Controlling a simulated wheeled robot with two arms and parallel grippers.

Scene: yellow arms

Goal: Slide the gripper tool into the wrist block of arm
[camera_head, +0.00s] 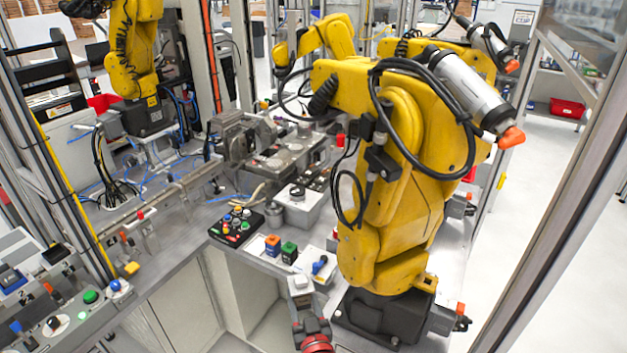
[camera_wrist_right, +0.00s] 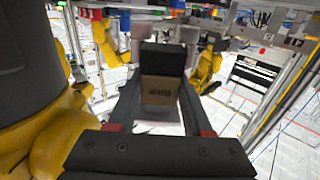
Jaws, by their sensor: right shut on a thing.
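My right gripper (camera_head: 307,308) is at the bottom middle of the head view, beside the black base of the large yellow arm (camera_head: 405,130). It is shut on a small block, probably the gripper tool (camera_wrist_right: 162,90), with a black top and tan printed face between the fingers in the right wrist view. In the head view a pale grey block (camera_head: 300,283) shows just beyond the fingers; I cannot tell if it is the held thing. The large arm's wrist block (camera_head: 284,54) seems to be at its upper left end, apart from my gripper. My left gripper is out of view.
Black cables (camera_head: 345,190) loop beside the large arm. Metal posts frame the cell.

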